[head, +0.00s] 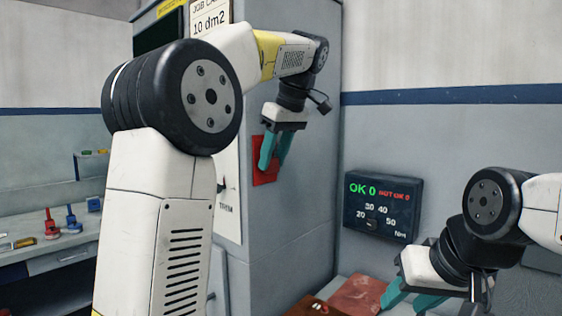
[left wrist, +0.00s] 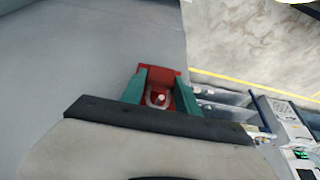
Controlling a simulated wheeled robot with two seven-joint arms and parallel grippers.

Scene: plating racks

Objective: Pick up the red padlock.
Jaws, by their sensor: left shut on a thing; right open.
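My left gripper (head: 272,166) has its teal fingers closed at a red patch (head: 265,179) on the side of the tall grey cabinet. In the left wrist view, my left gripper (left wrist: 159,97) is shut on the red padlock (left wrist: 178,104), whose pale U-shaped shackle shows between the fingers. More red shows just beyond the fingertips; I cannot tell whether it is the padlock or a plate behind it. The padlock's sides are hidden by the fingers. My right gripper (head: 408,303) is open and empty at the lower right, partly cut off by the frame.
The grey cabinet (head: 290,215) rises in the middle. A dark display box (head: 383,207) is on the wall to its right. A reddish-brown surface (head: 362,292) lies below. A workbench (head: 35,258) with red and blue items stands at the left.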

